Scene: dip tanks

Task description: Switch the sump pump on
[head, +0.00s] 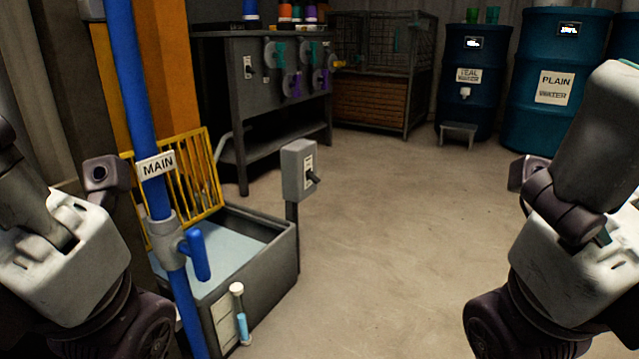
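A grey switch box (299,170) stands on a dark post beside a low grey tank. A small black lever (313,178) sticks out of its front to the right, tilted slightly down. The white label on that face is too small to read, and I cannot tell on from off. The tank (270,272) holds pale bluish liquid (222,250). My arms show at the left and right edges, both apart from the switch. I cannot make out either gripper's fingers.
A blue pipe marked MAIN (157,165) with a blue valve handle (197,255) stands left of the switch. A yellow grate (190,180) leans behind the tank. A dark bench (270,110) and blue water barrels (553,85) stand further back. The floor right of the switch is clear.

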